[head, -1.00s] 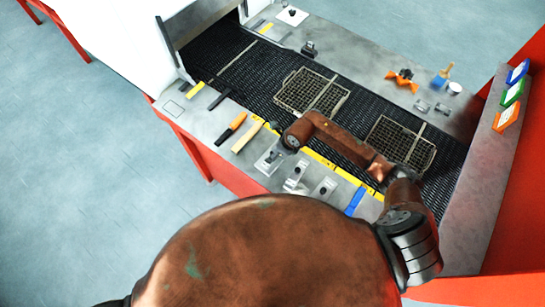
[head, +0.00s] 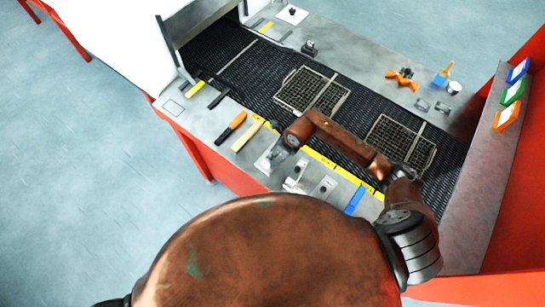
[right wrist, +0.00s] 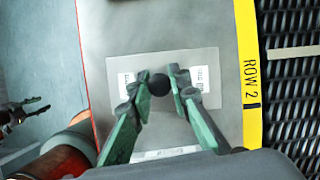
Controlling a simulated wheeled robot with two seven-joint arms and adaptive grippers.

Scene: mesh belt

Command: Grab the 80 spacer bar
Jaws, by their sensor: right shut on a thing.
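In the right wrist view my right gripper (right wrist: 159,88) has its two green fingers closed around a round black knob (right wrist: 159,84), which I take to be the top of the spacer bar. The bar's body is hidden below the knob and its number is not readable. It is over a pale plate (right wrist: 206,64) with small white labels too small to read. In the head view my right arm reaches over the near ledge and the fingers cannot be made out. A dark gripper, seemingly my left, shows at the left edge of the right wrist view (right wrist: 20,113); its opening is unclear.
The black mesh belt (head: 225,62) carries two wire baskets (head: 298,90). The near ledge holds an orange-handled tool (head: 231,127), a wooden-handled tool (head: 247,136) and a blue strip (head: 355,200). A yellow strip marked ROW 2 (right wrist: 249,75) edges the belt.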

